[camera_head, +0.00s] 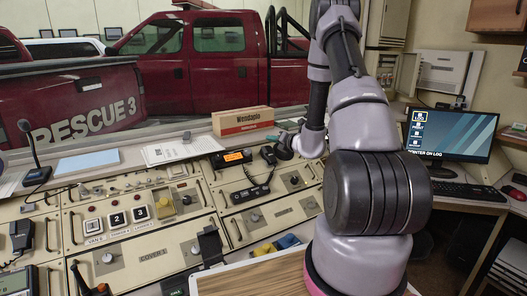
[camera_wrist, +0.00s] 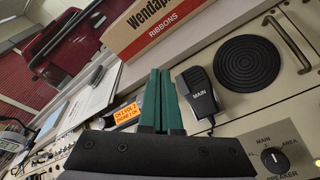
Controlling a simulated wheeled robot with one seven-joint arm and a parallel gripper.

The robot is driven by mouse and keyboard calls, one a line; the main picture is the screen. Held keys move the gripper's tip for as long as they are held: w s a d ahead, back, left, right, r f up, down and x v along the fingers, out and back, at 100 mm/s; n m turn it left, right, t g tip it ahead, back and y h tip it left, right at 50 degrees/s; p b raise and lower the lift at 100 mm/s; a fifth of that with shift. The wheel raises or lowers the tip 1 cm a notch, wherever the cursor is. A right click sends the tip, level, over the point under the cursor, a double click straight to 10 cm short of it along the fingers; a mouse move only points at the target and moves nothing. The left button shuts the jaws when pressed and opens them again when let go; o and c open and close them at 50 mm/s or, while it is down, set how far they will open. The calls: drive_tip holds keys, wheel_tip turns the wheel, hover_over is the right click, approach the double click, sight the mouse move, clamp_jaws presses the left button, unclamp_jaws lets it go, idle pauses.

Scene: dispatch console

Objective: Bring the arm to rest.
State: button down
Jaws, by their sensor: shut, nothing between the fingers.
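My gripper (camera_wrist: 160,75) shows in the wrist view with its two green fingers together and nothing between them. In the head view my arm reaches up and over, and its wrist end hangs above the back right part of the console (camera_head: 130,205). The gripper's fingers are hard to make out there. In the wrist view a black handset marked MAIN (camera_wrist: 198,93) appears just right of the fingertips. I cannot tell whether they touch. A small orange display (camera_wrist: 127,106) appears left of the fingers.
A Wendapin ribbons box (camera_head: 243,121) stands behind the console panels. A round speaker grille (camera_wrist: 247,64) and a knob (camera_wrist: 274,159) lie to the right in the wrist view. A desk microphone (camera_head: 37,172) stands at the left, a monitor (camera_head: 450,135) at the right.

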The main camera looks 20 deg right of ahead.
drive_tip(key=s+a+r+n+g+y, duration=0.4)
drive_tip(key=s+a+r+n, duration=0.3)
drive_tip(key=a+r+n, duration=0.25)
drive_tip(key=s+a+r+n+g+y, duration=0.4)
drive_tip(key=s+a+r+n, duration=0.2)
drive_tip(key=a+r+n, duration=0.35)
drive_tip(key=s+d+r+n+g+h, duration=0.1)
drive_tip(key=s+r+n+h, duration=0.2)
drive_tip(key=s+n, duration=0.55)
drive_tip(key=s+d+r+n+g+h, duration=0.1)
drive_tip(key=s+r+n+g+h, duration=0.3)
drive_tip(key=s, duration=0.7)
drive_tip(key=s+d+r+n+t+h, duration=0.2)
drive_tip(key=s+d+n+t+h, duration=0.1)
drive_tip(key=s+d+n+t, duration=0.1)
drive_tip(key=shift+s+d+n+t, duration=0.3)
drive_tip(key=shift+d+n+t, duration=0.25)
drive_tip(key=shift+n, duration=0.4)
